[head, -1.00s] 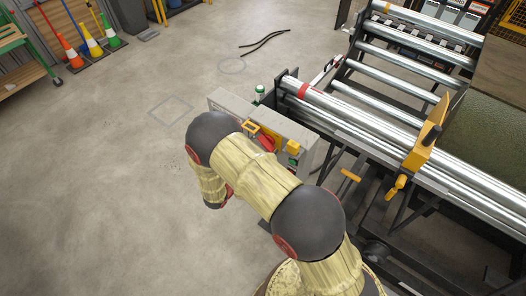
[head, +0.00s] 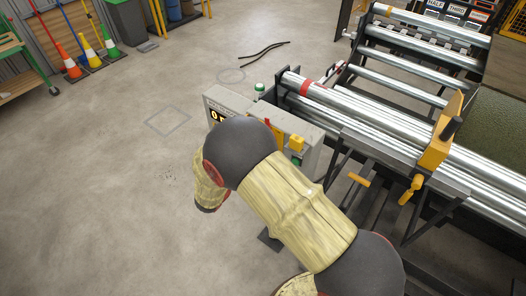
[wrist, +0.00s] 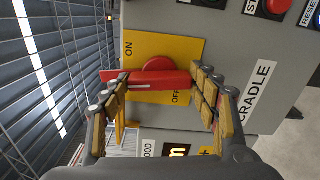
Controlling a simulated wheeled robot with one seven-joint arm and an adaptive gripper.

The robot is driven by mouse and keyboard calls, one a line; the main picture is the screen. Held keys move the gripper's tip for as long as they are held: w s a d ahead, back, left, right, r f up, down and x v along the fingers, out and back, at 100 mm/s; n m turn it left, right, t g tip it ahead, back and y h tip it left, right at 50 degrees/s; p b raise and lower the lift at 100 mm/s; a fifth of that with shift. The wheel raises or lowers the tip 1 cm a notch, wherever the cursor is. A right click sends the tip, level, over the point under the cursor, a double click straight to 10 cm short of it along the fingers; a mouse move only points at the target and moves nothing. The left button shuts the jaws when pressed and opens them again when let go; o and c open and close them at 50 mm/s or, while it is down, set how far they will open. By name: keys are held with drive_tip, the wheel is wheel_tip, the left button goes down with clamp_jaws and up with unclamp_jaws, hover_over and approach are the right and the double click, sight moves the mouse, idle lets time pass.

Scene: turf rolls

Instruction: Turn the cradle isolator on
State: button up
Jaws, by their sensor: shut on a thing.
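The cradle isolator shows in the wrist view as a red bar handle (wrist: 178,79) on a yellow plate (wrist: 190,50) marked ON and OFF. The handle lies across the picture, with ON above it and OFF below its right part. My gripper (wrist: 165,84) has one finger at each end of the handle and is shut on it. A CRADLE label (wrist: 257,88) is on the grey panel to the right. In the head view my arm hides the gripper and most of the isolator on the grey control box (head: 312,135).
The roller conveyor (head: 380,120) with a yellow bracket (head: 438,135) stands right of the box. Open concrete floor lies to the left, with cones (head: 68,62) far back.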

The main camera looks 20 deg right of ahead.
drive_tip(key=shift+f+m+b, duration=0.1)
drive_tip(key=shift+m+b, duration=0.7)
drive_tip(key=shift+b, duration=0.2)
drive_tip(key=o, duration=1.1)
drive_tip(key=shift+c, duration=0.2)
drive_tip(key=shift+o, duration=0.5)
drive_tip(key=v, duration=1.2)
